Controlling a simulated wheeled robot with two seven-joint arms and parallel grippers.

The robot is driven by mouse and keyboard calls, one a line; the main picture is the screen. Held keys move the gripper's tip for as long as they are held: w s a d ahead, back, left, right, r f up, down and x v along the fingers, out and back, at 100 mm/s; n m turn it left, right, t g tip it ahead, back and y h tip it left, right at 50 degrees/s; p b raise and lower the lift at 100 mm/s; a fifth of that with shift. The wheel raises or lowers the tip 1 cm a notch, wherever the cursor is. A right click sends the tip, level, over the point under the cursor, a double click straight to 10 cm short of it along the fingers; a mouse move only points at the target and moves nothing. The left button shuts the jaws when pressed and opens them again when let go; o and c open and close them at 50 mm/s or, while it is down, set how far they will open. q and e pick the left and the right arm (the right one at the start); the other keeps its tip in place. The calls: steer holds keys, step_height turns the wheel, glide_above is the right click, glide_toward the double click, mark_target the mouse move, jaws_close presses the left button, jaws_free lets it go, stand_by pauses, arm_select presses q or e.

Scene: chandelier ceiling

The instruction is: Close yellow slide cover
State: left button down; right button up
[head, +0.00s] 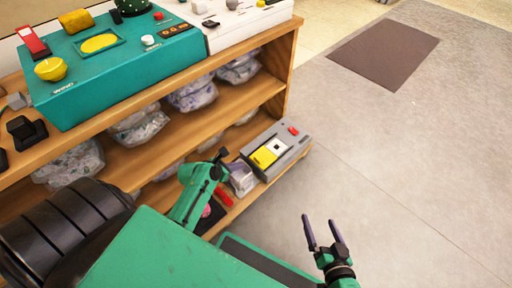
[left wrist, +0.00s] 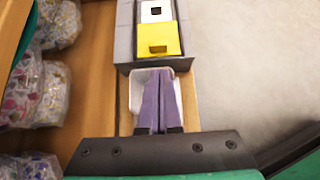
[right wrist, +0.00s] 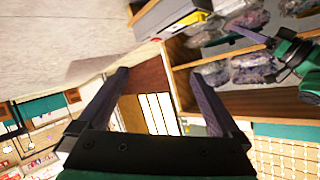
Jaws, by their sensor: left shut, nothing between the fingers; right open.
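A grey box (head: 284,158) lies on the lowest shelf, near its right end. Its yellow slide cover (head: 263,157) sits beside a white square with a black centre (head: 277,147); both also show in the left wrist view, the yellow cover (left wrist: 158,40) nearer the gripper and the white square (left wrist: 156,11) beyond it. My left gripper (left wrist: 160,74) is shut and empty, its purple fingers in front of the box's near end, apart from the cover. My right gripper (head: 323,232) is open and empty over the floor, away from the shelf.
A red object (head: 223,196) lies nearby on the shelf.

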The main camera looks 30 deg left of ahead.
mark_target(257, 161)
arm_select(q)
steer(key=b+x, duration=0.4)
steer(key=x, duration=0.2)
steer(key=shift+f, duration=0.3)
steer(key=shift+w+d+f+b, duration=0.2)
steer(key=shift+w+f+b, duration=0.2)
steer(key=shift+w, duration=0.3)
steer(key=shift+w+d+f+b, duration=0.15)
steer(key=shift+w+f+b, duration=0.15)
steer(key=shift+w+b, duration=0.15)
arm_select(e)
steer(key=w+d+r+t+y, duration=0.1)
steer(key=w+r+t, duration=0.7)
steer(key=w+r, duration=0.4)
step_height(257, 161, up, 5)
steer(key=shift+w+d+f, duration=0.15)
steer(key=shift+d, duration=0.1)
arm_select(q)
steer(key=shift+r, duration=0.1)
arm_select(e)
steer(key=shift+w, duration=0.1)
